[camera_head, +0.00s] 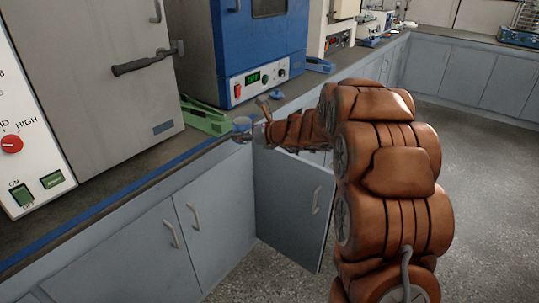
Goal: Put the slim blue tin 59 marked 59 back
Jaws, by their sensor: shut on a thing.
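A small round blue piece, which looks like the tin (242,122), shows at the bench's front edge, at the tip of my arm. My gripper (250,132) is shut on it. It is small in this view and partly hidden, so I cannot read any number on it. I cannot tell whether the tin touches the bench. Below and to the right of my gripper, a grey cupboard door (290,208) under the bench stands open. My arm hides most of the space behind it.
A green object (203,116) lies on the bench just left of my gripper. A blue oven (250,50) stands behind, and a large grey cabinet machine (95,75) stands at left. Closed cupboards (130,250) line the front. The floor (490,170) at right is clear.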

